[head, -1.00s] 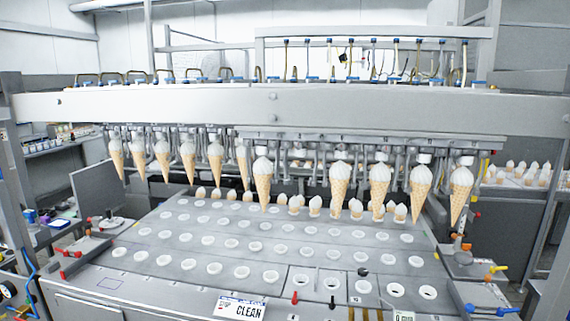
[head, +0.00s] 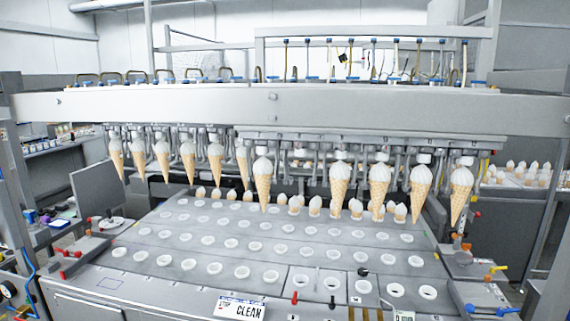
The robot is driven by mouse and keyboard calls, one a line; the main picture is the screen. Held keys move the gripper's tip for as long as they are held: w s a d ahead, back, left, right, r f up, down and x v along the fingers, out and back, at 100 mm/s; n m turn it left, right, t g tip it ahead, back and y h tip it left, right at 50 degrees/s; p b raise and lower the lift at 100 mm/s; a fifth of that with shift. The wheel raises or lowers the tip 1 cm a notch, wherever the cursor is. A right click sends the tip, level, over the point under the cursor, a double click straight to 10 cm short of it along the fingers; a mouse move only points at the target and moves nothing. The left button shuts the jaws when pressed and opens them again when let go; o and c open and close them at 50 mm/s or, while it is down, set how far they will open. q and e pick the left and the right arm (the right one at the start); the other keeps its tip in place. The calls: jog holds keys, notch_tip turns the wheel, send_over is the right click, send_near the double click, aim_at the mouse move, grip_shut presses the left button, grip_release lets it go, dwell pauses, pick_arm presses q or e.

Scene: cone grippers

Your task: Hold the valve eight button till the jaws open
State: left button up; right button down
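A row of ice cream cones, such as this one (head: 262,182), hangs from jaws under a wide metal beam (head: 290,104). There is a gap in the row between the cone right of centre-left and the cone (head: 339,185) to its right. The jaws are small and partly hidden behind the cones. A valve eight button cannot be told apart in this view. Neither of my grippers shows in the head view.
Below is a metal plate (head: 215,238) with rows of round holes, mostly empty. Short cones (head: 315,206) stand in its back rows. A sign reading CLEAN (head: 240,308) sits at the front edge. Coloured handles (head: 495,269) stick out at right. Shelves (head: 50,145) stand at left.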

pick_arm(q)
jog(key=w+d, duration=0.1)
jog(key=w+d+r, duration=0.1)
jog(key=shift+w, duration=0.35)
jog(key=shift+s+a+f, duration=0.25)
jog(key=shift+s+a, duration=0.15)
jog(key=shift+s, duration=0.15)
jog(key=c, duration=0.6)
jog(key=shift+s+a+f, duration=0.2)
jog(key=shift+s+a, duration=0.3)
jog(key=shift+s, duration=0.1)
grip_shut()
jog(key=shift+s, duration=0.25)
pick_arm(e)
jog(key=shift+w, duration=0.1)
